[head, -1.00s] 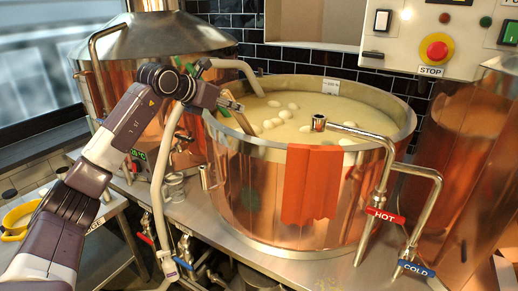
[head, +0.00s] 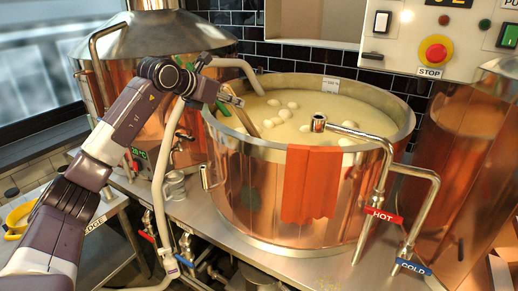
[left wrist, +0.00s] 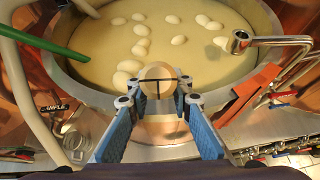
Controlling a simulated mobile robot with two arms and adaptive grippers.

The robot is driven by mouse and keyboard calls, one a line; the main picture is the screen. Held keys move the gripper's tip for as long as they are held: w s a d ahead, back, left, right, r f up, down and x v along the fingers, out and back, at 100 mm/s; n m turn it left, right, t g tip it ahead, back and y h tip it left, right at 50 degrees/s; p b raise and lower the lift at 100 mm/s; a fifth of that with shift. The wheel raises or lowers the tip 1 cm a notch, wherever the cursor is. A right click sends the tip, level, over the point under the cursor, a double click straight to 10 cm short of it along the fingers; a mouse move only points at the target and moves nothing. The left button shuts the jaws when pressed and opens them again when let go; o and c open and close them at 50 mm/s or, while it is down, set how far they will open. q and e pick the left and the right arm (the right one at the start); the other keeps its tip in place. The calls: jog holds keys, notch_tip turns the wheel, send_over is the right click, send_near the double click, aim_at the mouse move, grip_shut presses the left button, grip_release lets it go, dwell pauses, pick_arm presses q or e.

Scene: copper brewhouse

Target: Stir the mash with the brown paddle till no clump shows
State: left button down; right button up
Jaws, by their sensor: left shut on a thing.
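The copper mash tun (head: 265,195) is full of pale mash (head: 310,108). Several whitish clumps (head: 292,106) float on it; in the left wrist view more clumps (left wrist: 179,40) lie to the left and along the middle. My left gripper (head: 231,98) is over the tun's left rim, shut on the brown paddle (head: 246,121), whose shaft slants down into the mash. The paddle's lower end is hidden. In the left wrist view my left gripper (left wrist: 159,102) has the paddle's round pale end (left wrist: 158,74) between its blue fingers. My right gripper is not in view.
A green handle (left wrist: 50,46) leans over the rim left of the paddle. A pale hose (head: 240,65) runs into the tun. A red cloth (head: 312,185) hangs over the front rim. A hot-water spout (head: 345,130) reaches over the right rim. A cold pipe (head: 425,215) stands beside it.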

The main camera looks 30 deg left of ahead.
pick_arm(q)
jog(key=shift+w+d+r+p, duration=0.15)
jog(key=shift+w+r+p, duration=0.15)
jog(key=shift+w+p, duration=0.35)
jog(key=shift+w+d+r+p, duration=0.1)
jog(key=shift+w+r+p, duration=0.2)
jog(key=shift+w+p, duration=0.35)
jog(key=shift+w+d+r+p, duration=0.15)
jog(key=shift+w+r+p, duration=0.15)
jog(key=shift+w+p, duration=0.35)
jog(key=shift+w, duration=0.5)
jog(key=shift+f, duration=0.1)
jog(key=shift+d, duration=0.15)
